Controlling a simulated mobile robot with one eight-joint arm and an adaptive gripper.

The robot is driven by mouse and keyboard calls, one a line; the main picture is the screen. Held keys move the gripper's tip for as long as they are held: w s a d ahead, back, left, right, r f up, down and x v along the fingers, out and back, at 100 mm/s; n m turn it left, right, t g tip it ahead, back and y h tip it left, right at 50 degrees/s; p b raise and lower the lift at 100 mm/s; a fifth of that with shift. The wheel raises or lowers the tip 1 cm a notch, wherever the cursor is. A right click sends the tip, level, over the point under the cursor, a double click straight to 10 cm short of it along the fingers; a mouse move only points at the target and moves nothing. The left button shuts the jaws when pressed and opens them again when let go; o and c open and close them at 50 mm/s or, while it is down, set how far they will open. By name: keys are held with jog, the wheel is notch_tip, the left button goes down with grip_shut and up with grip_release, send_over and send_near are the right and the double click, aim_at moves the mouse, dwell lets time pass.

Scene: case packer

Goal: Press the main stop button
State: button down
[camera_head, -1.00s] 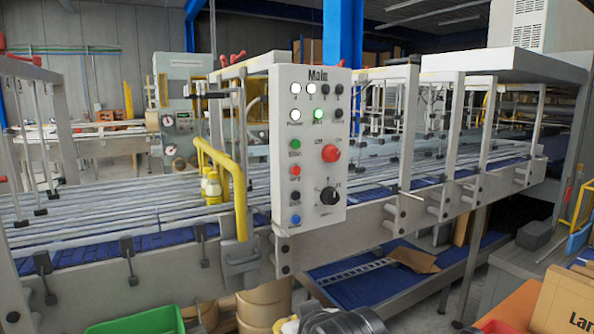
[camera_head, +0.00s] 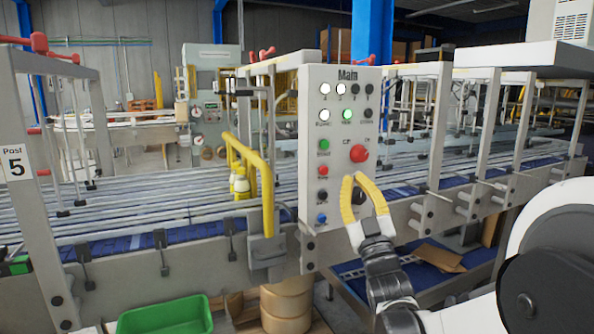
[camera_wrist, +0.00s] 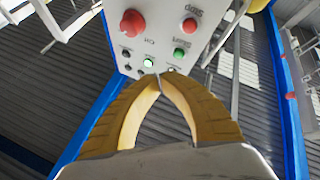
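The white panel marked "Main" (camera_head: 340,100) stands upright at the conveyor's near side. A small red button (camera_head: 323,170), labelled Stop in the wrist view (camera_wrist: 189,25), sits in its left column below a green Start button (camera_head: 323,145). A larger red knob (camera_head: 358,153) is to its right. My gripper (camera_head: 353,177) has yellow fingers and is in front of the panel's lower right, partly hiding a black rotary switch (camera_head: 359,198). In the wrist view the fingertips (camera_wrist: 160,78) meet with nothing between them. They appear apart from the panel, which shows upside down there.
A yellow pipe (camera_head: 267,205) rises just left of the panel. The conveyor (camera_head: 150,215) runs behind it, with metal posts on both sides. A green bin (camera_head: 165,316) is at the lower left. A cardboard piece (camera_head: 440,258) lies at the lower right.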

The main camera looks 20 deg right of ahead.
jog(key=shift+w, duration=0.15)
send_near(327, 158)
jog(key=shift+s+d+r+b+x, duration=0.1)
jog(key=shift+r+b+x, duration=0.05)
jog(key=shift+x, duration=0.65)
jog(key=shift+s+d+r+b+x, duration=0.1)
jog(key=shift+b+x, duration=0.05)
jog(key=shift+x, duration=0.6)
jog(key=shift+s+r+b+x, duration=0.15)
jog(key=shift+x, duration=0.65)
jog(key=shift+w, duration=0.15)
jog(key=shift+w, duration=0.35)
jog(key=shift+w, duration=0.5)
dwell(0.4)
jog(key=shift+s, duration=0.95)
